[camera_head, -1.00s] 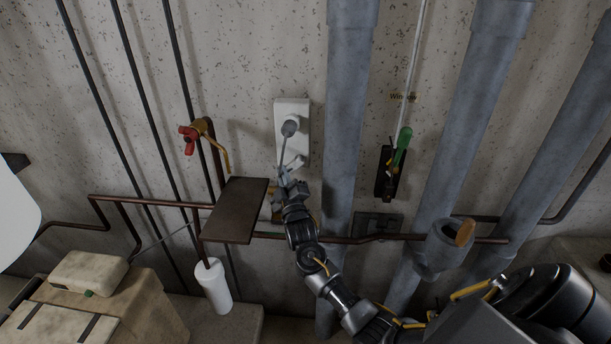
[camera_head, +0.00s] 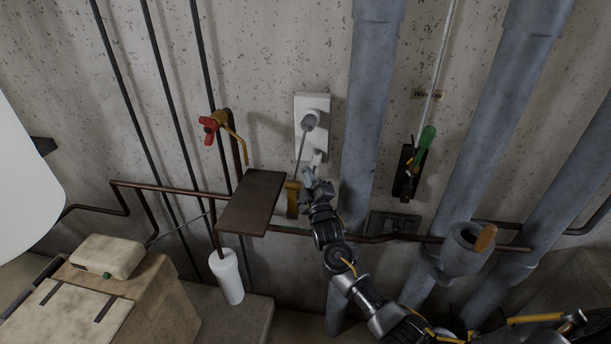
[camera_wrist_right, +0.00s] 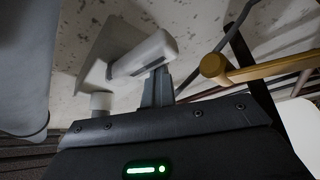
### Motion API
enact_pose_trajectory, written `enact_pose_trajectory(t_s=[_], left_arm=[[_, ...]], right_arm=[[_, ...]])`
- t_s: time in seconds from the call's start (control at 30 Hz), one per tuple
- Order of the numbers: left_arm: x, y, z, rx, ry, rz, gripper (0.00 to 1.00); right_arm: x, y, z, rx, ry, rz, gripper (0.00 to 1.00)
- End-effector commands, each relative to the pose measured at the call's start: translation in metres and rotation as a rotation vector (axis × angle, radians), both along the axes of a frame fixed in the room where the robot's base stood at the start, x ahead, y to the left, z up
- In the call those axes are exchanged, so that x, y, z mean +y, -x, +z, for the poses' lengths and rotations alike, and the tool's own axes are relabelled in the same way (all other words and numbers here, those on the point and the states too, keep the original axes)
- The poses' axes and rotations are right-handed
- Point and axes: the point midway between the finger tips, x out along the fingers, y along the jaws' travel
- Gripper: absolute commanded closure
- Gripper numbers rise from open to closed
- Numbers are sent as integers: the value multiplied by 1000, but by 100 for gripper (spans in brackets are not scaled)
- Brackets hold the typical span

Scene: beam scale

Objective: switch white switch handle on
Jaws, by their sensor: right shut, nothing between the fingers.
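A white switch box (camera_head: 312,106) is fixed to the concrete wall, with a round grey knob (camera_head: 309,121) and a thin grey rod hanging from it. The white switch handle (camera_head: 318,157) shows at the box's lower end and points downward; it is large in the right wrist view (camera_wrist_right: 146,54). My right gripper (camera_head: 310,174) is shut and empty, just below the handle. In the wrist view its fingertips (camera_wrist_right: 158,78) are right at the handle's underside near its free end; I cannot tell if they touch. My left gripper is out of view.
A brown plate (camera_head: 251,203) juts out left of my right gripper. A red-handled valve (camera_head: 209,128) with a yellow pipe is at upper left. A thick grey pipe (camera_head: 369,110) runs close on the right. A green-handled device (camera_head: 425,138) hangs beyond it.

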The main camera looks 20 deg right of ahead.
Motion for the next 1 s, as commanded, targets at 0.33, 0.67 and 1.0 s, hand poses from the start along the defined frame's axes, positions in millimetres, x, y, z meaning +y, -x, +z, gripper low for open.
enact_pose_trajectory(t_s=[0.33,0.67,1.0], left_arm=[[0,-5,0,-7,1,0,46],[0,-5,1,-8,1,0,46],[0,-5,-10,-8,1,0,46]], right_arm=[[-4,0,1,-3,-1,-7,100],[3,-1,3,-4,-3,-7,100],[31,23,-1,0,0,-11,100]])
